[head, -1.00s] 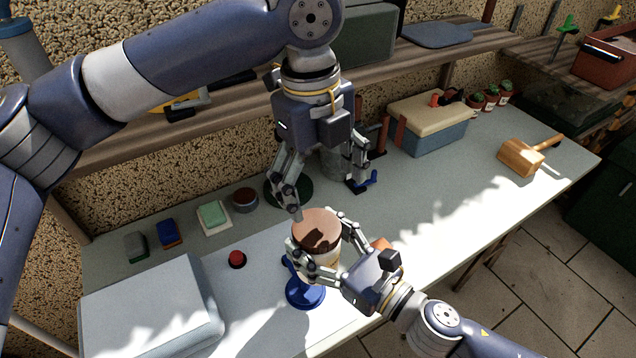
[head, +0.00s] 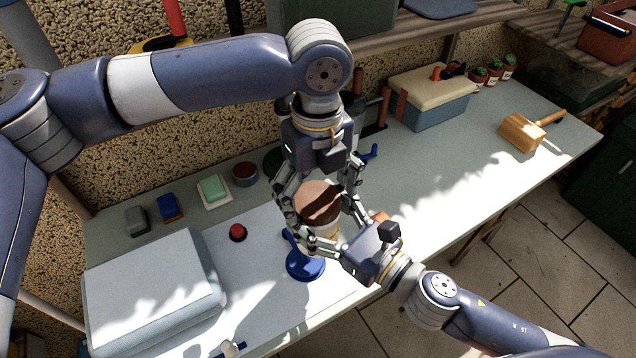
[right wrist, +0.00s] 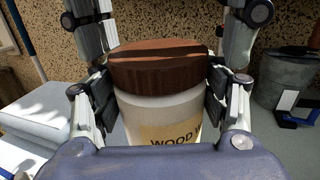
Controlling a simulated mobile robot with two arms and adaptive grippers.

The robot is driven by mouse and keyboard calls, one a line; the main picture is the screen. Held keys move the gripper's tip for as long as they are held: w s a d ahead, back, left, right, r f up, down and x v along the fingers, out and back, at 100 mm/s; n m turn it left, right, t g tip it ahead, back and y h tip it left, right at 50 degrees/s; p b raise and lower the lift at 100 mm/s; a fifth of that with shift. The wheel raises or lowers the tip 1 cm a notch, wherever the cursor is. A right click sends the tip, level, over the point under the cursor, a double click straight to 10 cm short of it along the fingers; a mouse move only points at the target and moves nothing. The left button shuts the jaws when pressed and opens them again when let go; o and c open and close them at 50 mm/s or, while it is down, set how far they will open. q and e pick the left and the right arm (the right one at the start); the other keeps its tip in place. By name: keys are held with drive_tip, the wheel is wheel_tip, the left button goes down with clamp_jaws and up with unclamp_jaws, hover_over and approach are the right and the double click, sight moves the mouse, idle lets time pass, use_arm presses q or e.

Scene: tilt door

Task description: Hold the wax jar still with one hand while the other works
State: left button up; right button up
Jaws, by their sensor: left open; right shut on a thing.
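The wax jar (head: 318,207) is a pale jar with a brown ribbed lid (right wrist: 158,65). Its label shows the letters "WOOD W" in the right wrist view. My right gripper (right wrist: 160,100) is shut on the jar's body, a finger on each side, and holds it upright. A blue round stand (head: 304,264) shows just below the jar; I cannot tell whether they touch. My left gripper (head: 318,192) is open and points down over the jar, with its fingers on both sides of the lid. I cannot tell whether they touch the lid.
A pale grey case (head: 155,290) fills the bench's near left. A red button (head: 238,232), a green block (head: 213,189) and a small dark-topped tin (head: 245,174) lie behind it. A toolbox (head: 430,95) and a wooden mallet (head: 525,132) stand at right. The bench's right middle is clear.

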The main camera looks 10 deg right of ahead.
use_arm(q)
drive_tip(key=c, duration=1.1)
drive_tip(key=n, duration=0.3)
drive_tip(key=shift+d+n, duration=0.1)
drive_tip(key=shift+n, duration=0.3)
drive_tip(key=n, duration=0.5)
drive_tip(key=shift+w, duration=0.1)
drive_tip(key=n, duration=0.7)
drive_tip(key=shift+w+r, duration=0.1)
drive_tip(key=n, duration=0.7)
drive_tip(key=shift+w, duration=0.1)
drive_tip(key=shift+r, duration=0.15)
drive_tip(key=shift+r, duration=1)
